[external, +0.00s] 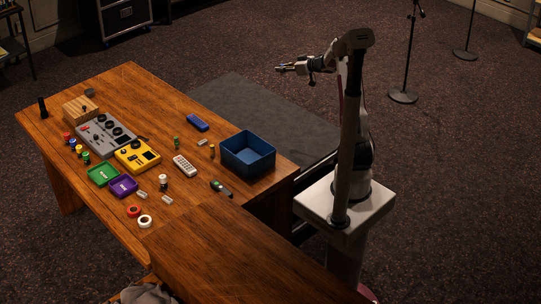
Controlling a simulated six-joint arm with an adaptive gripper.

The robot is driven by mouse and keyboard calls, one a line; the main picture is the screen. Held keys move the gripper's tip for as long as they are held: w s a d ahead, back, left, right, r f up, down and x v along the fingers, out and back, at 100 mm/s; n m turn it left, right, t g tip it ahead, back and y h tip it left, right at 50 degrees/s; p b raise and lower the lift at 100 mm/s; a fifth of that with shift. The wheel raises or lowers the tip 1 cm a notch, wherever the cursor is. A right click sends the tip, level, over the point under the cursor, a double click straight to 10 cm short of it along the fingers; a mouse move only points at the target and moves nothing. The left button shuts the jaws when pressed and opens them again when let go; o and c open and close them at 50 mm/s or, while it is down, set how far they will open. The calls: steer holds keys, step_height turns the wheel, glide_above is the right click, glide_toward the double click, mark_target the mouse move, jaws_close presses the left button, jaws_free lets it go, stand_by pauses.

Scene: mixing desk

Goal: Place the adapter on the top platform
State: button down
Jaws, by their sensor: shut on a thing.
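My gripper (291,68) is raised in the air at the upper middle, pointing left. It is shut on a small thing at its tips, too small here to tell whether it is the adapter. A light wooden block (75,113), perhaps the platform, stands at the desk's far left end, well away from my gripper. I cannot make out its levels. Small pale pieces lie on the desk, one near the blue bin (202,142) and one near the purple tray (141,196); I cannot tell what they are.
The wooden desk (215,185) holds a grey mixer (105,134), a yellow device (138,156), green (104,174) and purple (123,187) trays, a white remote (184,166) and a tall-walled blue bin (248,153).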

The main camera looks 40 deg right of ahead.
glide_above(281, 146)
step_height(281, 146, down, 32)
steer(key=shift+d+r, duration=0.15)
steer(key=shift+r, duration=0.1)
steer(key=shift+f, duration=0.1)
stand_by(0.4)
steer(key=shift+f, duration=3)
steer(key=shift+f, duration=1.9)
steer(key=shift+f, duration=0.1)
steer(key=c, duration=2)
jaws_free()
